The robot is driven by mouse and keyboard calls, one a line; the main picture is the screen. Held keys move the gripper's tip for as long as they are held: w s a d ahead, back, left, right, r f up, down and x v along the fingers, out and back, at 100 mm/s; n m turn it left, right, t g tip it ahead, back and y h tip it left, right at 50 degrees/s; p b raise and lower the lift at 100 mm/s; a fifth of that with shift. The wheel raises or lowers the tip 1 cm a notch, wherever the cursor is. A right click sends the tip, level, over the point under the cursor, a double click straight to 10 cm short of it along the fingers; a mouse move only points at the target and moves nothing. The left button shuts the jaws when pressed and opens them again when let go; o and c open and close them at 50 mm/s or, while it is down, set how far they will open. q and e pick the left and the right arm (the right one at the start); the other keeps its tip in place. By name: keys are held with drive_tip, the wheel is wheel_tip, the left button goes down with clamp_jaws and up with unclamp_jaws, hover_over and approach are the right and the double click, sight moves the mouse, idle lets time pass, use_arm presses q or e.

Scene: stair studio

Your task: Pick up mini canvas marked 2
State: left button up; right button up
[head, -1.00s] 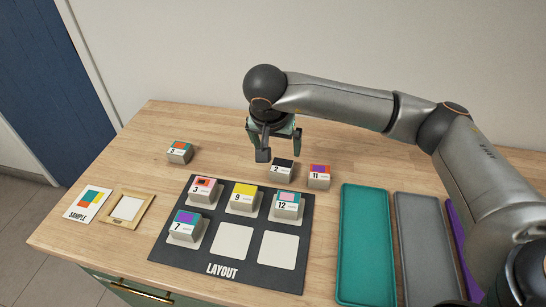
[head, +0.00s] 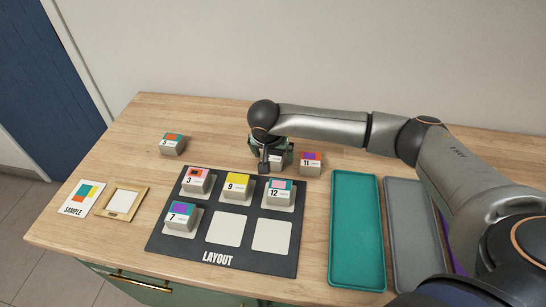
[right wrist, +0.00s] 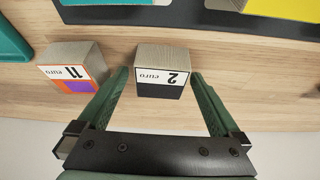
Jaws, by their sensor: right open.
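The mini canvas marked 2 (right wrist: 162,72) is a small beige block with a black and white label. In the right wrist view it stands upright on the wooden table between the two green fingers of my right gripper (right wrist: 162,88). The fingers are open, with a gap on each side of the block. In the head view my right gripper (head: 276,163) is lowered over the canvas marked 2 and hides most of it. My left gripper is not in view.
Canvas 11 (head: 311,163) stands close to the right. The dark layout board (head: 217,258) with several canvases lies in front. Canvas 5 (head: 172,144) stands at the left. A teal tray (head: 357,275) and a grey tray (head: 412,270) lie right. The table behind canvas 5 is clear.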

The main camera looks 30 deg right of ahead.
drive_tip(key=c, duration=1.3)
drive_tip(key=shift+c, duration=0.3)
drive_tip(key=shift+r, duration=0.15)
